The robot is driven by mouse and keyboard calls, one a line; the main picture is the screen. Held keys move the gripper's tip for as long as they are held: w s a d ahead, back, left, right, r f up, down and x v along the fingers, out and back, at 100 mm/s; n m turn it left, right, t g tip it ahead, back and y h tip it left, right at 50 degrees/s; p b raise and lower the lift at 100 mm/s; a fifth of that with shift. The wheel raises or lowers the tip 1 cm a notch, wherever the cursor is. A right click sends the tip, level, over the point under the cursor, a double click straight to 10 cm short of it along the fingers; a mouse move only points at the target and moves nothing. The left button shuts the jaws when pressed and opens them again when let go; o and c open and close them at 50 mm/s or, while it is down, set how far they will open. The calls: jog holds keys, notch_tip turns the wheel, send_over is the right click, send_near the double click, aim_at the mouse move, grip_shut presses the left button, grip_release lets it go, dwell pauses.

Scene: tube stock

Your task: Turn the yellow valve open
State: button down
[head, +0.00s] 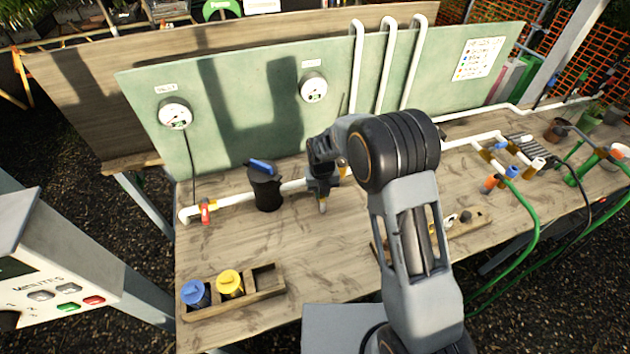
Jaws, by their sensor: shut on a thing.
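My gripper (322,200) is in the middle of the bench, low over the white pipe, pointing down. Its jaws are shut at the pipe, on what looks like the yellow valve. A small yellow patch (343,168) shows just right of the gripper. The rest of the valve is hidden behind my gripper and wrist, so the angle of its handle cannot be seen. The white pipe (237,198) runs from the left end of the bench, past a red-handled valve (205,212) and a black canister with a blue top (265,187), to my gripper.
A wooden tray (265,292) at the front left holds a blue and a yellow piece. A green panel with two gauges (175,114) (313,88) stands behind. Pipes, coloured fittings and green hoses (533,220) fill the right.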

jog(key=shift+p, duration=0.3)
jog(key=c, duration=1)
grip_release()
jog(key=shift+c, duration=0.2)
jog(key=shift+r, duration=0.1)
notch_tip(320, 180, up, 14)
jog(key=shift+f+b, duration=0.2)
jog(key=shift+b, duration=0.2)
